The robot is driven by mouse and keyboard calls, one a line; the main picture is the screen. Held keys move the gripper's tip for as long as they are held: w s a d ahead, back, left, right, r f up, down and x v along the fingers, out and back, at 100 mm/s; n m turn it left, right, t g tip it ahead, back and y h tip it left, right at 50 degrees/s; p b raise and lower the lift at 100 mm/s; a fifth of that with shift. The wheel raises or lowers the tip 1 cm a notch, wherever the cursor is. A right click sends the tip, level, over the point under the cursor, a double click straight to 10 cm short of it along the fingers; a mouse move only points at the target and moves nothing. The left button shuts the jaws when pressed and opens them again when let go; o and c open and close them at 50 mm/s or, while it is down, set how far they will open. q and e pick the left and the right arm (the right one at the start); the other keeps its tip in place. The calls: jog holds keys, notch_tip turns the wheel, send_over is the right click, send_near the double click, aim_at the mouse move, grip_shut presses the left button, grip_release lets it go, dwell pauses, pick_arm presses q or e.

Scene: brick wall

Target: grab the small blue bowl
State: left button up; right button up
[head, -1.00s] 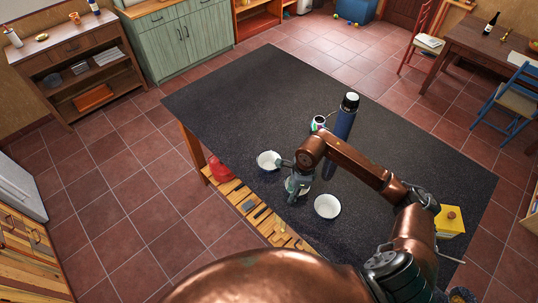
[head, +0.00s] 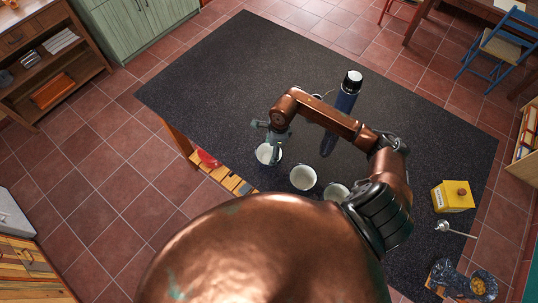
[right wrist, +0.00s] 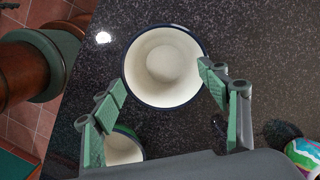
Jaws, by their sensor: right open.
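Three white-inside bowls stand in a row near the front edge of the dark table. My right gripper (head: 275,140) is open and empty over the leftmost bowl (head: 267,153). In the right wrist view a bowl with a dark blue rim (right wrist: 165,65) lies ahead of and between the open fingertips (right wrist: 163,82); I see no grip on it. The middle bowl (head: 303,178) is clear in the head view; the right one (head: 336,191) is partly covered by my arm. My left gripper is out of view.
A colourful mug (right wrist: 304,155) shows at the lower right of the wrist view. A yellow box (head: 453,196) stands at the table's right. The table's far left is clear.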

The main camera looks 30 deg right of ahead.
aim_at(268, 159)
jog(key=o, duration=0.3)
jog(key=f, duration=0.1)
jog(key=w+f+p, duration=0.1)
jog(key=f, duration=0.1)
jog(key=shift+a, duration=0.1)
jog(key=o, duration=0.5)
jog(key=shift+s+a+f, duration=0.1)
jog(key=shift+s+f, duration=0.15)
jog(key=shift+f, duration=0.6)
jog(key=c, duration=0.7)
jog(key=shift+w, duration=0.1)
jog(key=c, duration=0.3)
jog(key=shift+w+r, duration=0.1)
jog(key=shift+r, duration=0.15)
jog(key=c, duration=0.9)
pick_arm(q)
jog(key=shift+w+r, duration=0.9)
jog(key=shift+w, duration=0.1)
pick_arm(e)
grip_shut()
